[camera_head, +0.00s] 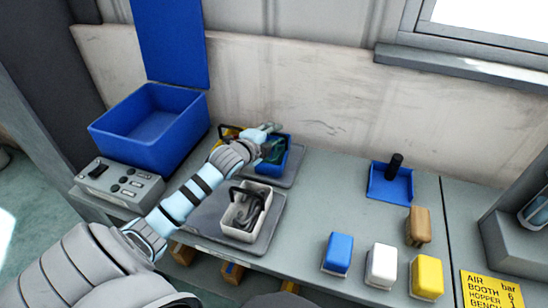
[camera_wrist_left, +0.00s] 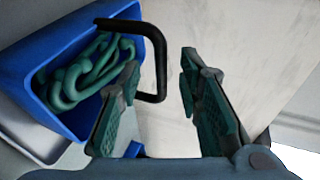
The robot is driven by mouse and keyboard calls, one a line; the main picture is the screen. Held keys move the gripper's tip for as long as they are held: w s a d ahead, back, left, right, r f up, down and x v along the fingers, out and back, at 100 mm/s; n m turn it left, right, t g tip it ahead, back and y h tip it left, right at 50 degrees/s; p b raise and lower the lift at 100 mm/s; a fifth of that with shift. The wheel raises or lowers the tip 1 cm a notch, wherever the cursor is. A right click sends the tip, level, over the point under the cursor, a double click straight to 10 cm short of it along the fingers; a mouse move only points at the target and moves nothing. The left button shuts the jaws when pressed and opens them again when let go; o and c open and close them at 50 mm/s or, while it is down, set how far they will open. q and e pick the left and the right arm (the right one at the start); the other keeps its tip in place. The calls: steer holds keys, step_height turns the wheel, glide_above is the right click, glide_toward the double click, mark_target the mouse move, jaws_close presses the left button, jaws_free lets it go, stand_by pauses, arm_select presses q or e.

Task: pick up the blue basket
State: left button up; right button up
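The blue basket (camera_head: 271,168) stands on a grey plate on the bench, past the end of my left arm in the head view. In the left wrist view the blue basket (camera_wrist_left: 22,72) fills the left side, holds teal links and has a black handle (camera_wrist_left: 158,55). My left gripper (camera_head: 270,141) is over the basket and partly hides it. In the wrist view the left gripper (camera_wrist_left: 160,82) is open, and part of the handle shows between its two fingers. I cannot tell whether the fingers touch it. My right gripper is not in view.
A white basket (camera_head: 232,222) with dark links stands nearer. A yellow basket (camera_head: 227,133) is partly hidden behind my arm. A large blue bin (camera_head: 150,150) and a control box (camera_head: 118,184) stand left. A blue tray (camera_head: 391,187) and several coloured blocks are right.

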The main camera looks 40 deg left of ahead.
arm_select(q)
steer(key=shift+c, duration=0.7)
jaws_close()
steer(key=shift+r, duration=0.1)
